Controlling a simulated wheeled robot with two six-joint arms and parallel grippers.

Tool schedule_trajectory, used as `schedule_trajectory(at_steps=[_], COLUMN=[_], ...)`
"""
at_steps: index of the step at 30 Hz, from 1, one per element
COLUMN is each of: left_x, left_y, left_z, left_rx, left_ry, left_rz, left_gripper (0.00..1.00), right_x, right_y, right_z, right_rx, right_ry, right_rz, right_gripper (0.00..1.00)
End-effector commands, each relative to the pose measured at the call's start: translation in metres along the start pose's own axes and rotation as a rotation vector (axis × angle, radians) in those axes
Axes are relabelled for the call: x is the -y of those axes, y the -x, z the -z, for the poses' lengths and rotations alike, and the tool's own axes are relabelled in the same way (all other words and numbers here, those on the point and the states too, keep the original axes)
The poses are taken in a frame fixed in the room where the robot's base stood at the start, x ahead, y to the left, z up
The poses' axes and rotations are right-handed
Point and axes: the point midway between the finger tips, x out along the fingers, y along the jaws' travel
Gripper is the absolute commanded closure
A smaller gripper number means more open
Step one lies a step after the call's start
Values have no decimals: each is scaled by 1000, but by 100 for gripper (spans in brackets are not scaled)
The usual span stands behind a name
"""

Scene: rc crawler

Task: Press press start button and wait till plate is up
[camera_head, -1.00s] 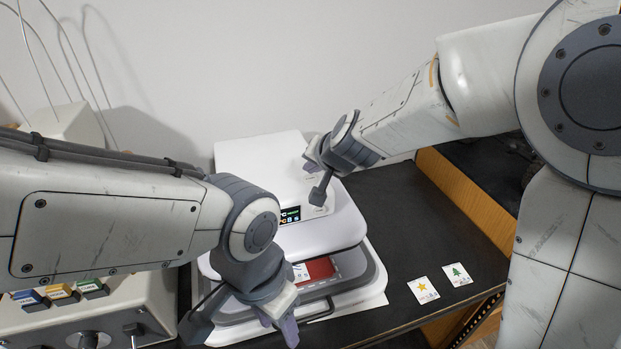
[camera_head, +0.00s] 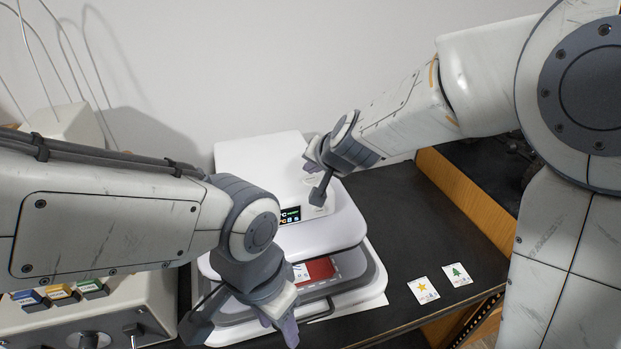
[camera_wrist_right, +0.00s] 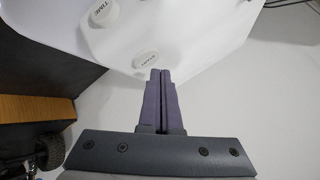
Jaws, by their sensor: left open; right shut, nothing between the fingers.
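The white heat press (camera_head: 262,152) stands on the dark table, with a lit display (camera_head: 290,215) on its top housing. In the right wrist view, the round white START button (camera_wrist_right: 147,60) is just beyond and slightly left of my right fingertips. My right gripper (camera_wrist_right: 160,74) is shut and empty; whether it touches the button is unclear. In the head view my right wrist hides the button. Below the white upper part, a red piece (camera_head: 320,268) lies on the grey lower plate (camera_head: 372,270). My left gripper (camera_head: 279,330) is open at the front of the press, partly hiding it.
A second round knob marked TIME (camera_wrist_right: 104,13) is beside START. Two cards, with a star (camera_head: 423,290) and a tree (camera_head: 457,275), lie right of the press. A control box (camera_head: 110,312) with coloured blocks stands at the left. The table behind the cards is clear.

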Motion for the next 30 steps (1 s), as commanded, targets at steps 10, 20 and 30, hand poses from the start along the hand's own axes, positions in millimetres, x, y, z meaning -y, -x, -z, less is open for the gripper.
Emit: schedule_trajectory(at_steps=[10,20,30], left_x=[0,1,1], left_y=[-2,-9,-10], left_z=[0,0,0], left_rx=[0,0,0], left_ry=[0,0,0], left_rz=[0,0,0], left_gripper=[50,50,50], right_x=[-1,-4,-5], right_y=[-1,-6,-6], right_z=[-1,-4,-5], right_rx=[0,0,0], right_ry=[0,0,0], right_rz=[0,0,0], right_gripper=[100,100,100])
